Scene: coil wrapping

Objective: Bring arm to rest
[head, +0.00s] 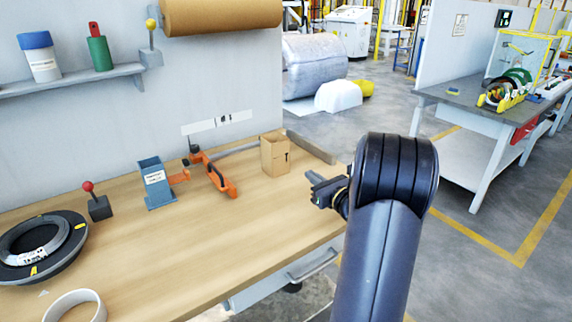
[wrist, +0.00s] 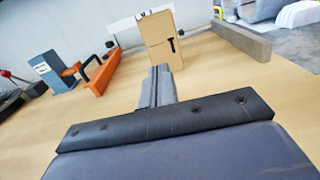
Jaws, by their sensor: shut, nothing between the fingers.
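My arm rises at the right of the head view, and my gripper (head: 316,184) sticks out to its left, above the right end of the wooden workbench (head: 240,235). In the wrist view my gripper (wrist: 158,75) points towards a cardboard box (wrist: 160,43). Its fingers are together with nothing between them. The same cardboard box (head: 275,154) stands upright on the bench in the head view, apart from the gripper.
On the bench are an orange-handled tool (head: 218,175), a blue holder (head: 155,183), a red-knobbed lever (head: 97,203), a black turntable (head: 40,248) and a pale ring (head: 75,306). Open floor lies right of my arm, before a grey table (head: 480,100).

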